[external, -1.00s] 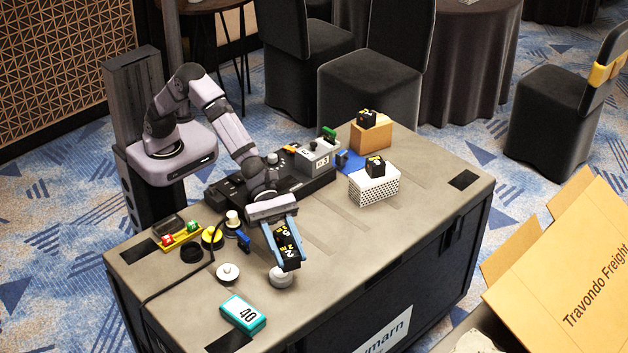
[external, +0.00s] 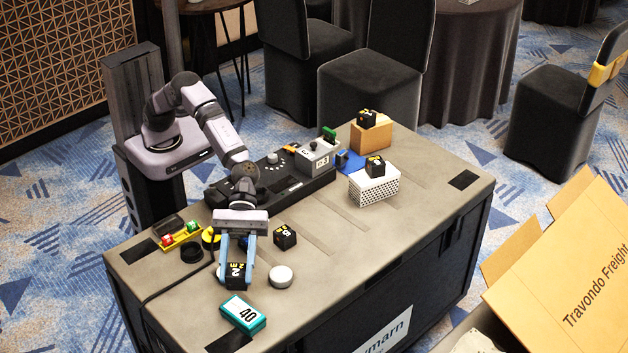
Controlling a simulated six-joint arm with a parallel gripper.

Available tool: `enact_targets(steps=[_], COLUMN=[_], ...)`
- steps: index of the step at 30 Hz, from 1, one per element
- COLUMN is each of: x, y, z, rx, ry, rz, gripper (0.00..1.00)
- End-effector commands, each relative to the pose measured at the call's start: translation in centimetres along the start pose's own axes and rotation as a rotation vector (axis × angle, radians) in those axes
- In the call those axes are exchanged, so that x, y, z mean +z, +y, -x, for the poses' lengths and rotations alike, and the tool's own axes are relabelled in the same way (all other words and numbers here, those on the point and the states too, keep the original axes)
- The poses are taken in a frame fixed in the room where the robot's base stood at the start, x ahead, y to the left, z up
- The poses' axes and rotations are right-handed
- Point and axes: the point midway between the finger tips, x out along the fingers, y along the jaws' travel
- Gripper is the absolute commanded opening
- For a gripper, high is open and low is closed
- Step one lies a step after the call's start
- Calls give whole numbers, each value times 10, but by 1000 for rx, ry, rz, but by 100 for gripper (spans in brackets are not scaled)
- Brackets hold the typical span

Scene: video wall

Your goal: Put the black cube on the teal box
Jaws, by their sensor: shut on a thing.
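The teal box (external: 243,314) with a white label reading 40 lies near the front left edge of the table. My gripper (external: 236,277) points down with its blue fingers shut on a black cube (external: 237,270) with yellow and white marks. The held cube shows just behind the teal box in the picture, apart from it as far as I can tell. A second black cube (external: 285,237) stands on the table to the right of my gripper. Two more black cubes sit on the white perforated box (external: 374,188) and the tan box (external: 371,135).
A white-topped round piece (external: 281,277) stands right of the held cube. A yellow tray (external: 181,238) with small items and a black ring (external: 191,253) lie at left. A black control panel (external: 272,181) lies behind. The table's right front is clear.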

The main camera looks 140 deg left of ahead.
Motion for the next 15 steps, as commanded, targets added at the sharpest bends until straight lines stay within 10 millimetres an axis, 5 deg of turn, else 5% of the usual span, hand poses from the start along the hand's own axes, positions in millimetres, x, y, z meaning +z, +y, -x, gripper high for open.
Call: enact_targets(steps=[15], x=[-56], y=[0], z=[-23], rx=[0], ry=[0], rz=[2], gripper=[14])
